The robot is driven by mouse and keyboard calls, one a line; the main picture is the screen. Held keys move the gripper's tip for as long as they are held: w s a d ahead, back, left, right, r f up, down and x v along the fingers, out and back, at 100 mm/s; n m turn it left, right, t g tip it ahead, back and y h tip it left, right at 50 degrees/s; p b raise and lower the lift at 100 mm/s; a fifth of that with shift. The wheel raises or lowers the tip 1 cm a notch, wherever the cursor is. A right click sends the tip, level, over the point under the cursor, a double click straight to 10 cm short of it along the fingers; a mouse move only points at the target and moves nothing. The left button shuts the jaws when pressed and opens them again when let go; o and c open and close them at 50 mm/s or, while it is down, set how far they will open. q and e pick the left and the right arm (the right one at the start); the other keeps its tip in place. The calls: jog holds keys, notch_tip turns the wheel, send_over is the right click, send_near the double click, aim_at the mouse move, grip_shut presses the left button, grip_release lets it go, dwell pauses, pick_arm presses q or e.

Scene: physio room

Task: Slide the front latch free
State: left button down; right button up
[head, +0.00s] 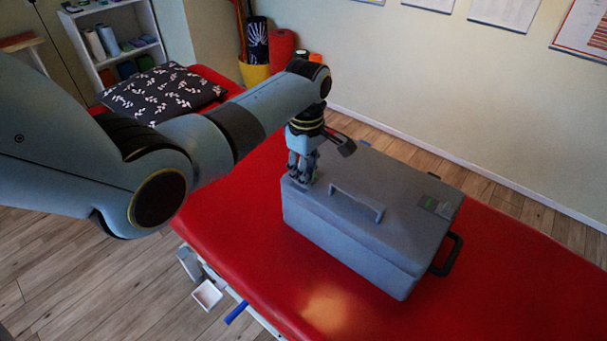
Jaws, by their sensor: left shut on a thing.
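A grey case (383,211) with a closed lid lies on the red treatment table (240,255). A raised grey handle (357,203) runs along its lid, and a black handle (448,255) is on its right end. My left gripper (303,180) points down at the case's left end, by the lid's edge. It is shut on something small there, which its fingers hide. I cannot make out the front latch; the thing in the fingers may be it. My right gripper is not in view.
A dark patterned pillow (163,92) lies at the table's far left end. A white shelf (117,39) and a yellow bin (254,74) stand behind. The red table top is bare in front and right of the case.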

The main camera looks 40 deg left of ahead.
pick_arm(q)
jog(key=shift+w+f, duration=0.1)
jog(key=shift+w, duration=1)
jog(key=c, duration=1.4)
grip_release()
jog(key=shift+o, duration=0.2)
notch_tip(320, 180, up, 12)
